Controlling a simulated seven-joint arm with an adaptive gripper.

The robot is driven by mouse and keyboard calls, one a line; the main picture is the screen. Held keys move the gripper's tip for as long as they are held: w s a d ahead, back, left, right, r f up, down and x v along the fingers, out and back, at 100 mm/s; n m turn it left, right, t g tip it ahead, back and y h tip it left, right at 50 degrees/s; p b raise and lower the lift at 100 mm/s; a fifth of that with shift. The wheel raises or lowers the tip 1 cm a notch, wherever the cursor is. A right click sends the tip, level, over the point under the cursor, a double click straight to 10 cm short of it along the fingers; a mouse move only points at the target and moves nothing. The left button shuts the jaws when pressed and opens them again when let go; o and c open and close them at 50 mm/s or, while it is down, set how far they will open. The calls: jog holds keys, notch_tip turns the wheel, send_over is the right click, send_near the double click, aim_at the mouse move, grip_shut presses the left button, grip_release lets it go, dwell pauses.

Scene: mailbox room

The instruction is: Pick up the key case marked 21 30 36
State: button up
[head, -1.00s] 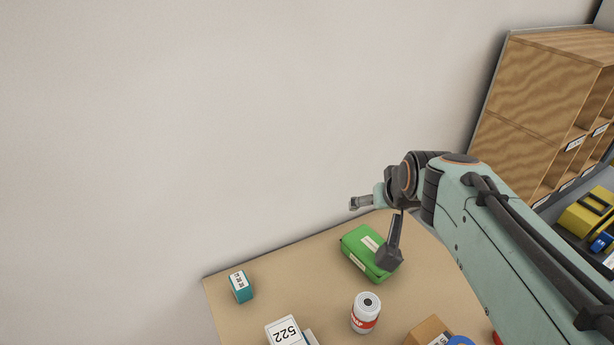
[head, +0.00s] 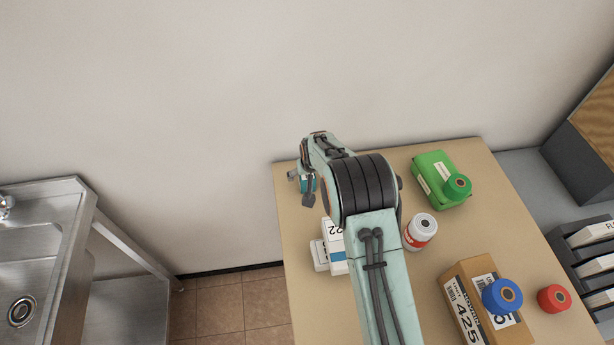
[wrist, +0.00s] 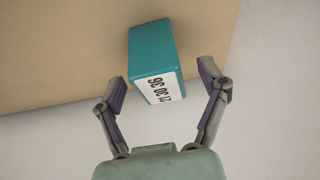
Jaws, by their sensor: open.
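The key case (wrist: 152,52) is a small teal box with a white label reading 21 30 36. In the wrist view it stands on the tan table, and its labelled end reaches between my open fingers. My gripper (wrist: 163,97) is open, one finger on each side of the case, with a visible gap on both sides. In the head view my gripper (head: 300,188) is at the table's far left corner, with the teal case (head: 311,184) partly hidden behind it.
On the table (head: 390,300) are white boxes marked 522 (head: 333,240), a white can (head: 420,231), a green package (head: 436,178) with a green roll, a brown box (head: 466,310), a blue roll (head: 502,296) and a red roll (head: 554,298). A wall stands behind; a sink (head: 40,240) is left.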

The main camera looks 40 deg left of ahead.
jog(key=shift+w+a+f, duration=0.1)
jog(key=shift+a+f, duration=0.05)
jog(key=shift+f, duration=0.3)
jog(key=c, duration=1.3)
